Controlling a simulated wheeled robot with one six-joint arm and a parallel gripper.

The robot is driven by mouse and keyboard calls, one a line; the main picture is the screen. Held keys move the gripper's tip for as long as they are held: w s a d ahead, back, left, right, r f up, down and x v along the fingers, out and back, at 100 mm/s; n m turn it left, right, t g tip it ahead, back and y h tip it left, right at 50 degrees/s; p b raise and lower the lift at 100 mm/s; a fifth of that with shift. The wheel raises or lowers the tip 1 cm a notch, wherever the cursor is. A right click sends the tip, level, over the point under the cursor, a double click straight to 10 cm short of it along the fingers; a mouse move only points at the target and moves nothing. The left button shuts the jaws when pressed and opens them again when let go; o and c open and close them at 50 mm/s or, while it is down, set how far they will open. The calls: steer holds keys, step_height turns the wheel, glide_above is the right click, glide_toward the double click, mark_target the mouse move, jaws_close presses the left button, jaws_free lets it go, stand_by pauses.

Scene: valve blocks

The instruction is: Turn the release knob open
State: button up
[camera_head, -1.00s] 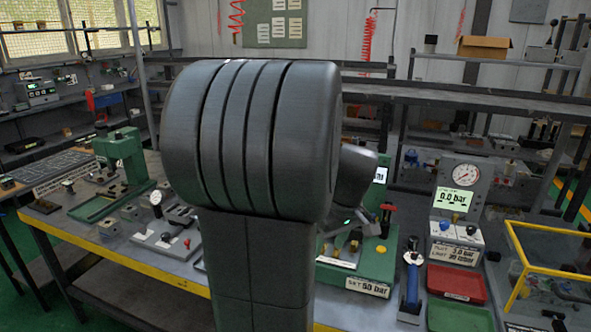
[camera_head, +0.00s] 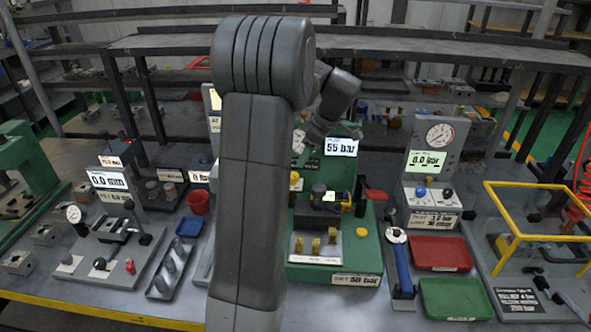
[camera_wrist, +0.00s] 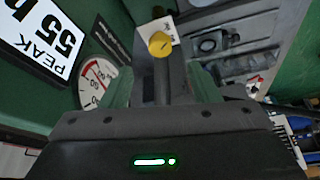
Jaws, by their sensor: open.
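A small round yellow knob (camera_wrist: 160,44) on a grey stem shows in the wrist view, in front of a white label card; I take it for the release knob. It appears to be the yellow knob (camera_head: 295,178) on the green test station (camera_head: 340,271) in the head view. My gripper (camera_wrist: 161,82) is open, with its fingers on either side of the knob's line of sight. I cannot tell whether they touch it. In the head view my arm partly hides the station, and the fingertips are not clear.
The peak display (camera_wrist: 42,38) reads 55, beside a round gauge (camera_wrist: 97,82). Another yellow button (camera_head: 361,232) and brass parts (camera_head: 316,245) sit on the station. A blue-handled tool (camera_head: 401,266), red tray (camera_head: 439,254) and green tray (camera_head: 455,298) stand to the right.

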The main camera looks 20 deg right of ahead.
steer(key=p+x, duration=0.1)
steer(key=x, duration=0.7)
steer(key=shift+w+a+f, duration=0.15)
steer(key=shift+f, duration=0.15)
steer(key=c, duration=1)
